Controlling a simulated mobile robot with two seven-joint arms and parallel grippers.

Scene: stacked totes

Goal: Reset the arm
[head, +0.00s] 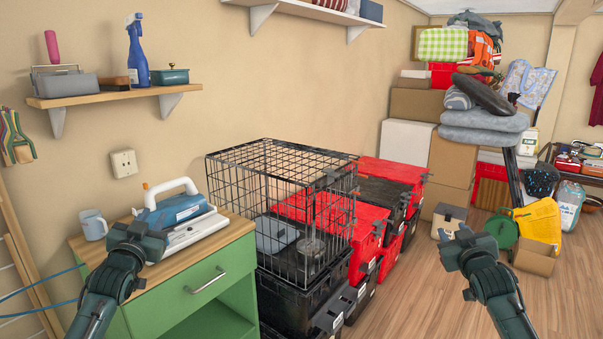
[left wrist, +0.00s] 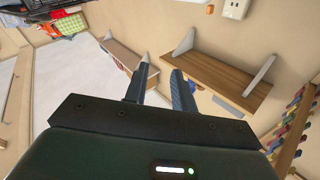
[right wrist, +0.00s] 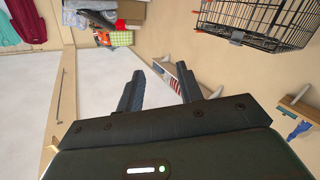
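My left gripper (head: 138,230) is raised in front of the green cabinet (head: 190,292) at the left of the head view. In the left wrist view its two fingers (left wrist: 160,72) stand apart with nothing between them. My right gripper (head: 453,234) is raised over the wooden floor at the right of the head view. In the right wrist view its fingers (right wrist: 160,72) are also apart and empty. Both arms come up from the bottom edge of the head view, and their lower links are cut off.
A black wire cage (head: 285,205) stands on black totes right of the cabinet. Red-lidded totes (head: 392,172) are stacked behind it. A mug (head: 93,225) and a blue-white iron-like appliance (head: 178,215) sit on the cabinet. Boxes (head: 418,104) fill the back; floor (head: 408,305) between is clear.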

